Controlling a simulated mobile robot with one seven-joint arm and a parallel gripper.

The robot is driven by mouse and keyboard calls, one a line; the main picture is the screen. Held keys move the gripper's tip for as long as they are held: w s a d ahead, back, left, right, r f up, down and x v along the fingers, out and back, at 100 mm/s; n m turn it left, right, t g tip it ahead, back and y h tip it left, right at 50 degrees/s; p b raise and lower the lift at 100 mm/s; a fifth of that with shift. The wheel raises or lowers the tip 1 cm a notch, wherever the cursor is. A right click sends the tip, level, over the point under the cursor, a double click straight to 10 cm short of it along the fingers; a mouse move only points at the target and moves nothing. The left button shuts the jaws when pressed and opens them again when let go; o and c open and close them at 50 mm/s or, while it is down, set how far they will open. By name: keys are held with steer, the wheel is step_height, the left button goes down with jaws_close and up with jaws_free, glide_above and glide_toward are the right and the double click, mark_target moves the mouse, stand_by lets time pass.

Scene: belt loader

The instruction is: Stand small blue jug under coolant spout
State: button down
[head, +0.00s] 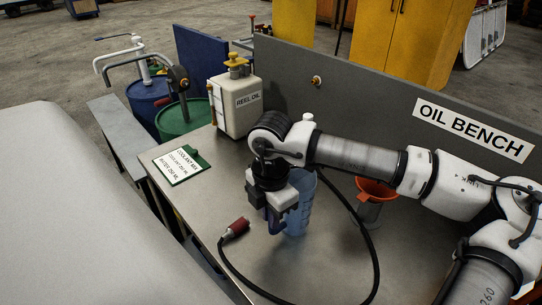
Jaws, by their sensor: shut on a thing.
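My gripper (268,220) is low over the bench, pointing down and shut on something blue. A dark blue piece (273,226) shows at its fingers, likely the small blue jug, mostly hidden by the gripper. A pale blue see-through jug (302,212) stands upright right beside the fingers. I cannot tell whether the dark blue piece is part of it. A white pump with a bent pipe (122,52) tops a blue drum (149,97) at the far left. A green drum (184,118) beside it carries a dark hand pump (178,80). Which outlet is the coolant spout is unclear.
A black hose with a red end (237,228) loops across the front. A grey panel (375,100) closes the back. Bench between card and gripper is clear.

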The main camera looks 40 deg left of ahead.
steer(key=shift+f+b, duration=0.15)
steer(key=shift+b, duration=0.15)
steer(key=c, duration=1.4)
jaws_free()
